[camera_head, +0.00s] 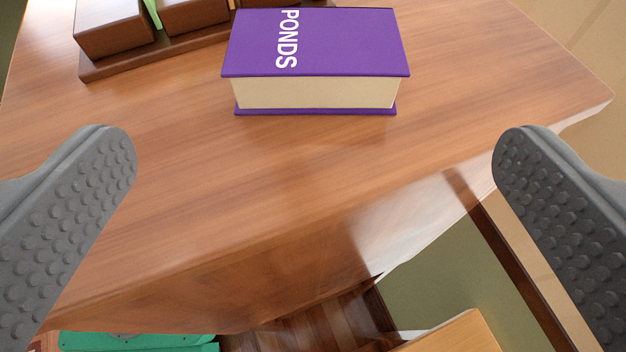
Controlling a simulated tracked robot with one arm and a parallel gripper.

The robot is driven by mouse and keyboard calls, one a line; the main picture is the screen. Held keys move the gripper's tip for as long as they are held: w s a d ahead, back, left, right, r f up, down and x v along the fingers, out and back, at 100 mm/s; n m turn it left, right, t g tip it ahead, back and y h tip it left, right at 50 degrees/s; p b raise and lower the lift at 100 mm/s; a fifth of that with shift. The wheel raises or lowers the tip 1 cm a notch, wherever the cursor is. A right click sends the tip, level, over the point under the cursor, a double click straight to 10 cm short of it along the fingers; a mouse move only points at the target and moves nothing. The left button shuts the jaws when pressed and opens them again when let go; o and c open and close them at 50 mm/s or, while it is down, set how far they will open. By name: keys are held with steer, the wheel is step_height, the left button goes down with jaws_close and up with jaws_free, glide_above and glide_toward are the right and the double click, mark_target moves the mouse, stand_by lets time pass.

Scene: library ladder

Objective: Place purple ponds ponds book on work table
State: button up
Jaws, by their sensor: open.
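The purple book (330,45) with white letters reading "PONDS" lies flat on the wooden work table (210,170). Its cream page edges face me. My gripper (315,145) is wide open, with one grey studded finger at the left and one at the right of the picture. Nothing is between the fingers, and the book lies beyond them, apart from both.
A dark wooden rack (160,50) with brown blocks and a bit of green stands at the table's back left, left of the book. The table's front and right edges are visible. A green object (140,342) and a light wooden piece (450,335) show below the table.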

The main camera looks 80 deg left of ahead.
steer(key=shift+v, duration=0.8)
